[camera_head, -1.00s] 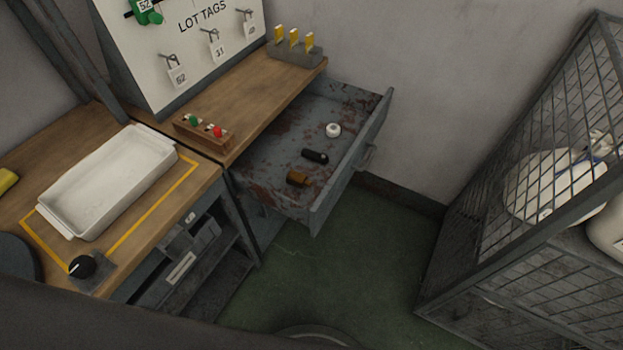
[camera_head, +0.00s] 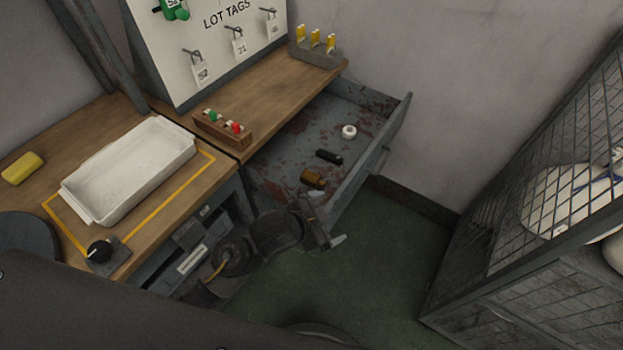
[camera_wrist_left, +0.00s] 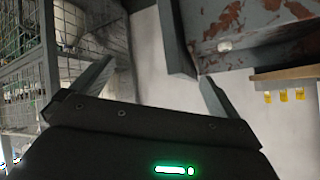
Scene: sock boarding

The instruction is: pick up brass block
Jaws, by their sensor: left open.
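The brass block (camera_head: 313,178), brownish-gold and small, lies in the near end of the open drawer (camera_head: 370,160). My left gripper (camera_head: 327,220) is open and empty, just in front of the drawer's near side, below the block in the head view and apart from it. In the left wrist view, its two spread fingers (camera_wrist_left: 152,84) have nothing between them, and the block cannot be made out there. My right gripper is in neither view.
A black cylinder (camera_head: 329,157) and a white ring-like item (camera_head: 349,132) lie farther back in the drawer. The workbench holds a white tray (camera_head: 75,200) and a wooden button box (camera_head: 222,129). A wire mesh cage (camera_head: 490,225) stands at right, with open green floor between.

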